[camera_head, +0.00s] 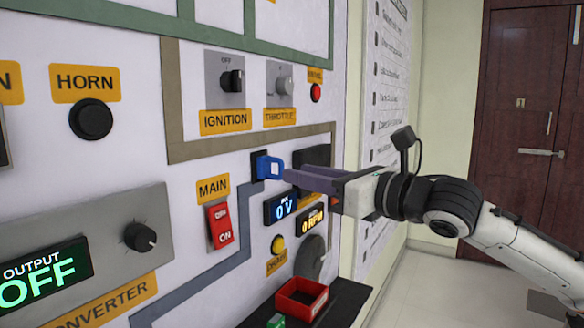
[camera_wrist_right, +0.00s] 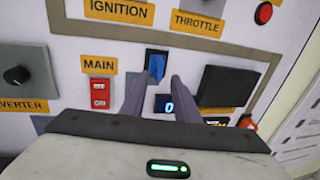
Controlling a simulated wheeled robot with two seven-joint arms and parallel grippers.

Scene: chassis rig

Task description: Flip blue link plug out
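The blue link plug (camera_head: 270,167) sits in a dark socket on the white panel, above the 0 V display (camera_head: 283,207). It also shows in the right wrist view (camera_wrist_right: 156,66), beyond the fingertips. My right gripper (camera_head: 288,174) reaches in from the right, its fingertips close to the plug. In the right wrist view the two fingers of the gripper (camera_wrist_right: 157,82) stand apart, with a gap in line with the plug. I cannot tell whether a finger touches it. My left gripper is not in view.
A red MAIN switch (camera_head: 220,226) is left of the plug. A dark box (camera_wrist_right: 223,86) is to its right. IGNITION (camera_head: 232,81) and THROTTLE (camera_head: 280,80) knobs sit above. A red tray (camera_head: 301,298) stands on a dark shelf below. Open floor lies to the right.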

